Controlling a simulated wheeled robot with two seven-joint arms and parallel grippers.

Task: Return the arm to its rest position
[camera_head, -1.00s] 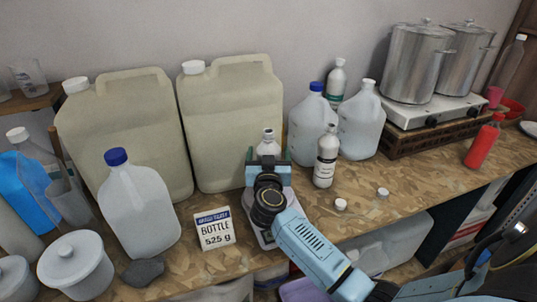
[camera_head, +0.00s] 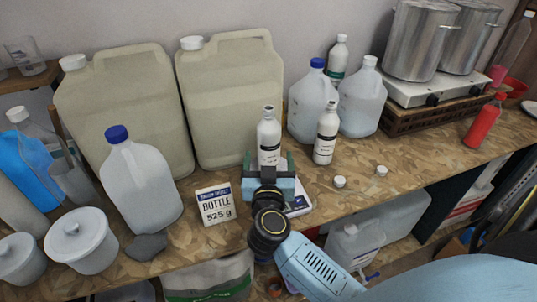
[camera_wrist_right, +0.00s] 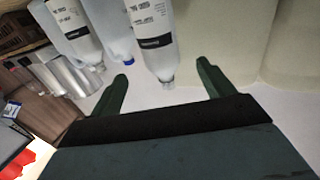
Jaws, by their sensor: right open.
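My right gripper (camera_head: 269,160) is open, in front of a white bottle (camera_head: 269,134) with a dark label band. The bottle stands upright over the scale (camera_head: 299,203), which is mostly hidden by the gripper. In the right wrist view the two dark green fingers (camera_wrist_right: 162,84) are spread apart. The bottle (camera_wrist_right: 150,35) shows upside down there, beyond and between the fingertips, with nothing gripped. My right arm comes in from the lower right. My left gripper is not in view.
A card reading BOTTLE 525 g (camera_head: 215,205) stands left of the scale. A second white bottle (camera_head: 326,135) is close on the right. A blue-capped jug (camera_head: 142,185) and large beige drums (camera_head: 232,105) stand left and behind. Two small white caps (camera_head: 340,182) lie on the bench.

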